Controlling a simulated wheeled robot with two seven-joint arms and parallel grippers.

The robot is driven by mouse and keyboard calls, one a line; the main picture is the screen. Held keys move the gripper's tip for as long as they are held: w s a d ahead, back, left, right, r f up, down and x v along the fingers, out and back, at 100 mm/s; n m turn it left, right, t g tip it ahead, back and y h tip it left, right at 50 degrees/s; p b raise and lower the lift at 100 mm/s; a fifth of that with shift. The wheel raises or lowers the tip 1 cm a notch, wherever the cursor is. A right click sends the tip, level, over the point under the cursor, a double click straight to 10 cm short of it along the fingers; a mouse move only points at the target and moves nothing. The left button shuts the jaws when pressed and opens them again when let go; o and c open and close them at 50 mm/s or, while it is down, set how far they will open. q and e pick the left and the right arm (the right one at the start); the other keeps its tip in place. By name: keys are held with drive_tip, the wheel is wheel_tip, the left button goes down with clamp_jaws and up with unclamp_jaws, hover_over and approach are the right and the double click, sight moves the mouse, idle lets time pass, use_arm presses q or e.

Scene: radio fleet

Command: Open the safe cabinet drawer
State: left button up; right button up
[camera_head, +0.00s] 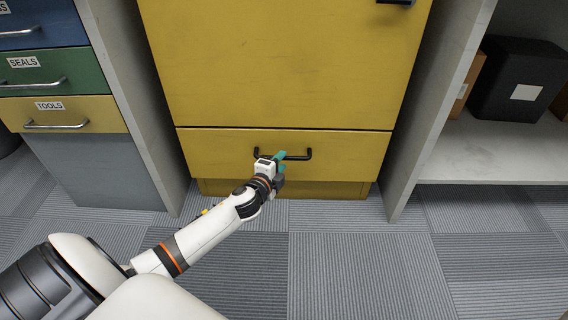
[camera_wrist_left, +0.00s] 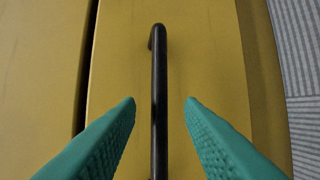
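The safe cabinet (camera_head: 290,60) is yellow and stands in the middle of the head view. Its wide bottom drawer (camera_head: 350,148) looks shut and has a black bar handle (camera_head: 300,156). My left gripper (camera_head: 281,161) is at the handle's left half, in front of the drawer. In the left wrist view its two green fingers (camera_wrist_left: 160,103) are apart, one on each side of the black handle (camera_wrist_left: 159,80). Gaps show between both fingertips and the bar. The drawer front (camera_wrist_left: 205,60) fills most of that view. My right gripper is in neither view.
A grey panel (camera_head: 440,100) stands right of the cabinet, with a shelf (camera_head: 480,150) holding a black box (camera_head: 515,80) beyond it. Drawers labelled SEALS (camera_head: 40,72) and TOOLS (camera_head: 75,113) are at left. The carpet (camera_head: 345,265) in front is clear.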

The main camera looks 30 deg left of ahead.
use_arm(q)
drive_tip(key=shift+b+x, duration=0.5)
drive_tip(key=shift+x, duration=1.15)
clamp_jaws()
